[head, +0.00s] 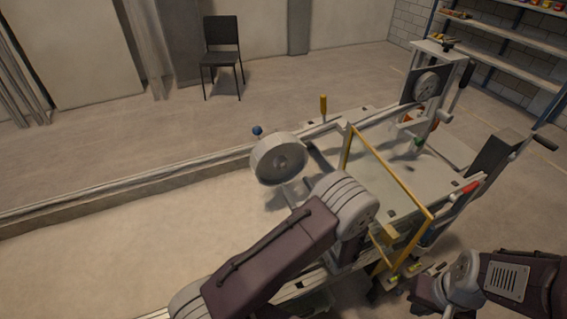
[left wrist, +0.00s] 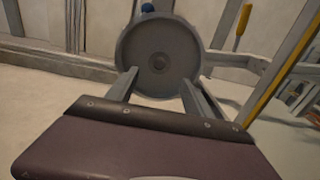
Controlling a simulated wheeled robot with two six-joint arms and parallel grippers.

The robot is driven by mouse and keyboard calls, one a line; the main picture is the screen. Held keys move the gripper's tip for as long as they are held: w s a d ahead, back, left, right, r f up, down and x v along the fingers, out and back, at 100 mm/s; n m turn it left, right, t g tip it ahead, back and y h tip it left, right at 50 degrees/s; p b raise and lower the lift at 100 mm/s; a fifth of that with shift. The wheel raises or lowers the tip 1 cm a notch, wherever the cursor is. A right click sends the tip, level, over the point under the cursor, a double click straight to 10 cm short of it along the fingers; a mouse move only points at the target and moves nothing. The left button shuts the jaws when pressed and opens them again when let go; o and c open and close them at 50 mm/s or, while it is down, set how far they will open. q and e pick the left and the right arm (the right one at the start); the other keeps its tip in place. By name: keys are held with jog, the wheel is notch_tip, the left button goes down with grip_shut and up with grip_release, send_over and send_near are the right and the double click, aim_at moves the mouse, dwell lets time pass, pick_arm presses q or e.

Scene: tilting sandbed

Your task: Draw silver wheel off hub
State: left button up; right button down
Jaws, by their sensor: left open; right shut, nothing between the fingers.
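The silver wheel (head: 279,160) is a round grey disc with a raised rim, standing on edge at the near left end of the sandbed rig. It also shows in the left wrist view (left wrist: 158,55), face on. My left gripper (head: 290,192) is open just below and in front of the wheel, partly hidden by my left arm. In the left wrist view its two fingers (left wrist: 160,95) point at the wheel's lower part, one to each side, with nothing held. The hub behind the wheel is hidden. My right gripper (head: 420,285) is at the lower right, empty, its fingertips hard to make out.
A yellow-edged clear panel (head: 385,185) stands right of my left arm. A yellow handle (head: 323,104) and a blue knob (head: 257,131) rise behind the wheel. A dial (head: 427,86) stands at the rig's far end. The sandbed (head: 120,235) is bare at left.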

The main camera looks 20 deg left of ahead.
aim_at(284, 167)
pick_arm(q)
jog(key=x, duration=0.9)
jog(key=shift+s+f+b, duration=0.1)
jog(key=shift+b, duration=0.25)
jog(key=shift+w+a, duration=0.35)
jog(key=shift+w, duration=0.05)
jog(key=c, duration=1.2)
jog(key=shift+r, duration=0.25)
grip_shut()
jog(key=shift+v, duration=1.6)
jog(key=shift+s+d, duration=0.15)
